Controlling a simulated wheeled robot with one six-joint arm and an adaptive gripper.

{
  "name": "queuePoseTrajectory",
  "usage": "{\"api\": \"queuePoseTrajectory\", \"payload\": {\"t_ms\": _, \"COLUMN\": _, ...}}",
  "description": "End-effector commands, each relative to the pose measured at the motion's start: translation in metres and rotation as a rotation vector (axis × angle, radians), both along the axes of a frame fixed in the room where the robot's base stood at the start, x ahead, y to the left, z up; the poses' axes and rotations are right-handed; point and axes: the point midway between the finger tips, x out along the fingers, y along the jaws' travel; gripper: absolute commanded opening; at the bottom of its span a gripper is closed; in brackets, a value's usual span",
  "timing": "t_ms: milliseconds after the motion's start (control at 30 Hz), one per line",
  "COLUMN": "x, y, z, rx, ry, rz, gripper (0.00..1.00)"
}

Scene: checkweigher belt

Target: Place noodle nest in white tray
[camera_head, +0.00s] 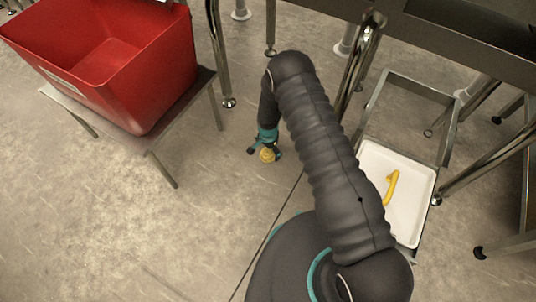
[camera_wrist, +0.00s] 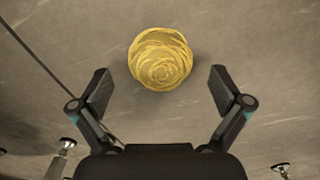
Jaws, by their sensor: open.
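The noodle nest (camera_head: 267,155) is a round yellow coil on the grey floor, and it also shows whole in the wrist view (camera_wrist: 160,58). My gripper (camera_wrist: 160,84) is open, with its fingers apart to the left and right of the nest and the nest just beyond the fingertips. In the head view my gripper (camera_head: 265,147) is right at the nest; I cannot tell whether it touches. The white tray (camera_head: 408,222) is at the right, on a low metal frame, partly hidden by my arm. A yellow-orange curved piece (camera_head: 391,188) lies in it.
A red crate (camera_head: 150,85) stands on a low metal stand (camera_head: 160,135) at the upper left. Metal table legs (camera_head: 218,50) and a steel frame (camera_head: 448,125) stand at the back and right. The floor around the nest is clear.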

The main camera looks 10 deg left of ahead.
Motion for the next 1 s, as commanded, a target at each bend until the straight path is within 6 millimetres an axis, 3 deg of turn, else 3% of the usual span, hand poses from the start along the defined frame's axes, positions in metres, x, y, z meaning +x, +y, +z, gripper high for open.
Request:
{"api": "queuePoseTrajectory", "payload": {"t_ms": 200, "x": 0.0, "y": 0.001, "z": -0.02, "rx": 0.001, "ry": -0.001, "rz": 0.0, "gripper": 1.0}}
{"api": "queuePoseTrajectory", "payload": {"t_ms": 467, "x": 0.0, "y": 0.0, "z": -0.022, "rx": 0.001, "ry": -0.001, "rz": 0.0, "gripper": 1.0}}
{"api": "queuePoseTrajectory", "payload": {"t_ms": 700, "x": 0.0, "y": 0.0, "z": -0.022, "rx": 0.001, "ry": -0.001, "rz": 0.0, "gripper": 0.4}}
{"api": "queuePoseTrajectory", "payload": {"t_ms": 767, "x": 0.0, "y": 0.0, "z": -0.022, "rx": 0.001, "ry": -0.001, "rz": 0.0, "gripper": 0.38}}
{"api": "queuePoseTrajectory", "payload": {"t_ms": 800, "x": 0.0, "y": 0.0, "z": -0.022, "rx": 0.001, "ry": -0.001, "rz": 0.0, "gripper": 0.32}}
{"api": "queuePoseTrajectory", "payload": {"t_ms": 1000, "x": 0.0, "y": 0.0, "z": -0.021, "rx": 0.001, "ry": -0.001, "rz": 0.0, "gripper": 0.32}}
